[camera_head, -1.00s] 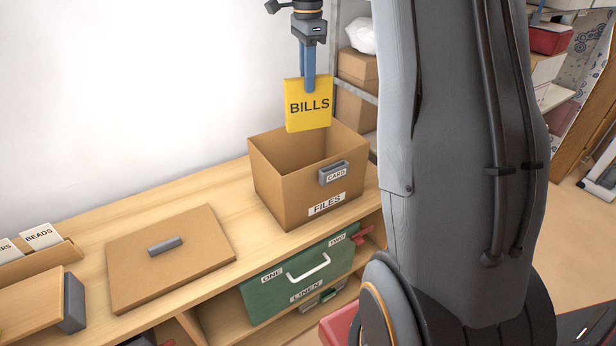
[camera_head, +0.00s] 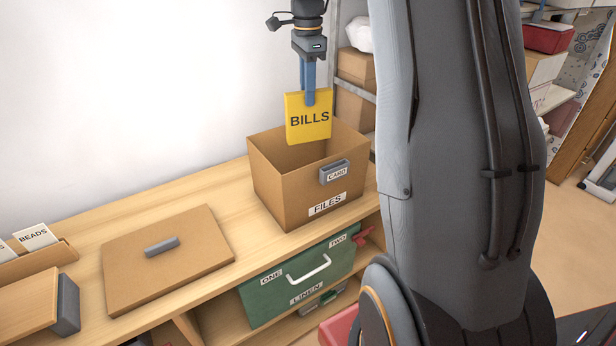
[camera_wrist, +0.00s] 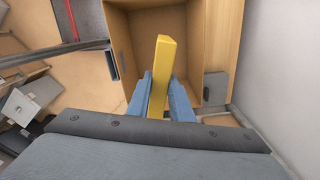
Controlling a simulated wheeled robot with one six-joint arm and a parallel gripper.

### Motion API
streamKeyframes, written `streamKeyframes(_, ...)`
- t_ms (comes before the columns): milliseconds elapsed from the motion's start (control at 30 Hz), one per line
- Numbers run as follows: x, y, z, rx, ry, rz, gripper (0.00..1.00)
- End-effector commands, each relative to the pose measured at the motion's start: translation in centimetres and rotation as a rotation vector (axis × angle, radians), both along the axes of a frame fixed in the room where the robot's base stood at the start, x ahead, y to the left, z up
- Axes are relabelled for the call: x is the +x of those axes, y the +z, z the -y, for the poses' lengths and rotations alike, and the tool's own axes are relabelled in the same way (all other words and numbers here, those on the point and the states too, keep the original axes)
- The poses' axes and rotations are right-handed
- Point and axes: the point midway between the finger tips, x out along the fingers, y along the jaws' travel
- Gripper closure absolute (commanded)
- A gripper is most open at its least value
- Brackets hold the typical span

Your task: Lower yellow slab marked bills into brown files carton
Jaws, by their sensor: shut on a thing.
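The yellow slab marked BILLS (camera_head: 309,119) hangs upright from my gripper (camera_head: 309,97), over the open top of the brown carton. In the head view its lower edge is just below the level of the carton's back rim. The brown carton labelled FILES (camera_head: 290,192) stands open on the wooden bench, with a grey CARD holder on its front. In the wrist view my gripper (camera_wrist: 160,100) has its blue fingers shut on the slab's top edge (camera_wrist: 158,75), with the carton's inside (camera_wrist: 190,40) around it. The carton's floor is hidden in the head view.
A flat brown lid (camera_head: 167,260) with a grey handle lies on the bench (camera_head: 225,183) left of the carton. A tray with a BEADS card (camera_head: 36,238) is at far left. A green LINEN box (camera_head: 297,278) sits on the shelf below.

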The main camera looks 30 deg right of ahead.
Motion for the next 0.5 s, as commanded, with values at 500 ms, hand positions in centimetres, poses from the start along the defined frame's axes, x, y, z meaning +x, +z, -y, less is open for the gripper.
streamKeyframes(500,0.0,-2.4,0.0,0.0,0.0,-0.001,1.0)
